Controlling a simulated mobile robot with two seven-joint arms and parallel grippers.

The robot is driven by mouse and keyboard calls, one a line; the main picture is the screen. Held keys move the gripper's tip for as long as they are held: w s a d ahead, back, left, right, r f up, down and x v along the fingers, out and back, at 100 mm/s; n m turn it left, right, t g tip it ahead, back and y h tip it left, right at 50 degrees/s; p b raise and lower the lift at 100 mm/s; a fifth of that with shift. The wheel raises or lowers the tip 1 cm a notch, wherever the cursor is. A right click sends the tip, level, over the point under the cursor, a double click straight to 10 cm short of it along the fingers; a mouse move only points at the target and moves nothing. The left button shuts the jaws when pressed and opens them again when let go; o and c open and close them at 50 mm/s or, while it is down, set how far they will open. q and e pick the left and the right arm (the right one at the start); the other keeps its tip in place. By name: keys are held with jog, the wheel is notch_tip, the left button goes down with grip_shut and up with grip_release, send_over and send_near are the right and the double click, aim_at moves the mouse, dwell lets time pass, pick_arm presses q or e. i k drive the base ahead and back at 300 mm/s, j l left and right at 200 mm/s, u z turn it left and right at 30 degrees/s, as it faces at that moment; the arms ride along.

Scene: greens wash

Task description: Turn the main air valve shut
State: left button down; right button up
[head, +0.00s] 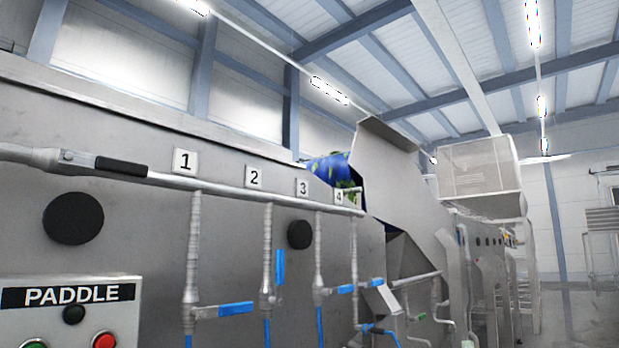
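A grey pipe (260,193) runs along the steel wall of the machine in the head view. Near its left end is a valve with a black-gripped lever (122,166); the lever lies along the pipe. It bears no readable label, and I take it as the main air valve. Drop pipes hang below number plates 1 (185,161), 2 (255,177), 3 (303,187) and 4 (339,197). The blue handle under 1 (236,309) sticks out sideways; the one under 2 (280,267) stands upright. Neither of my grippers is in view.
A control box marked PADDLE (70,318), with a red button (104,340), is at the lower left. Blue and green material (330,170) shows at a steel chute (395,172). More machinery and pipes stand at the right, with some open floor beyond.

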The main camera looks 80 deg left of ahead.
aim_at(67, 157)
jog(key=u, duration=3.45)
